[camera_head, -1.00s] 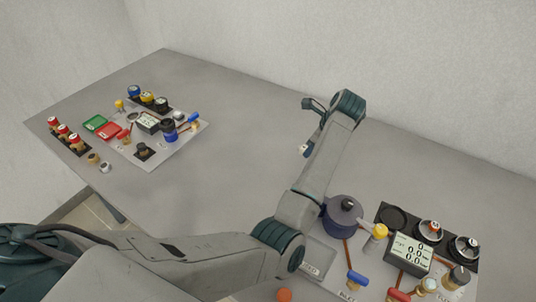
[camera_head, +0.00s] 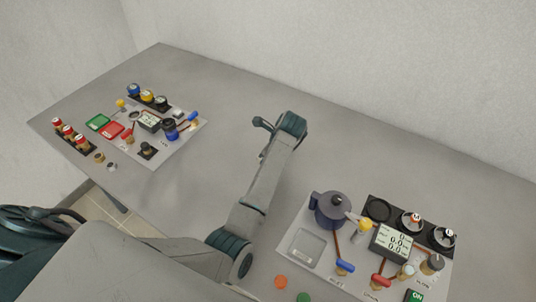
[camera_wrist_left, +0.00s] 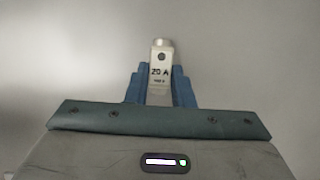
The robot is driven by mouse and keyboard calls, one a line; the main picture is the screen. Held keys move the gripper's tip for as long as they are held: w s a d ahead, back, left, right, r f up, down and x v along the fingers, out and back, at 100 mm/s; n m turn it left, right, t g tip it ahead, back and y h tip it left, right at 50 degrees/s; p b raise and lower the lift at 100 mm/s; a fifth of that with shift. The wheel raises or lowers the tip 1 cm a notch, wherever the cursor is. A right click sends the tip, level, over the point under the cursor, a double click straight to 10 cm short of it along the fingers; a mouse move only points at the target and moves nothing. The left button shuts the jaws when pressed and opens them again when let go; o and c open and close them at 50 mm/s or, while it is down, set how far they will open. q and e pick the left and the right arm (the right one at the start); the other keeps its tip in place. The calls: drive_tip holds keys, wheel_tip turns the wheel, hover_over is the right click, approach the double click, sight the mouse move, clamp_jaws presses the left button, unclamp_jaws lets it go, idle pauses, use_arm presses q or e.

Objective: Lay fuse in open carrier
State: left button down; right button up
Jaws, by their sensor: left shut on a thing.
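In the head view, the left hand (camera_head: 265,148) is over the bare table between two panels; the fuse is too small to make out there. I cannot tell which part is the open carrier. My right gripper is not in view.
A left panel (camera_head: 165,151) has knobs, levers, a display and red and green blocks.

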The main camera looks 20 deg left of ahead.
use_arm(q)
drive_tip(key=c, duration=1.7)
unclamp_jaws()
drive_tip(key=shift+f, duration=0.2)
drive_tip(key=o, duration=0.4)
drive_tip(key=shift+r, duration=0.1)
drive_tip(key=shift+o, duration=0.2)
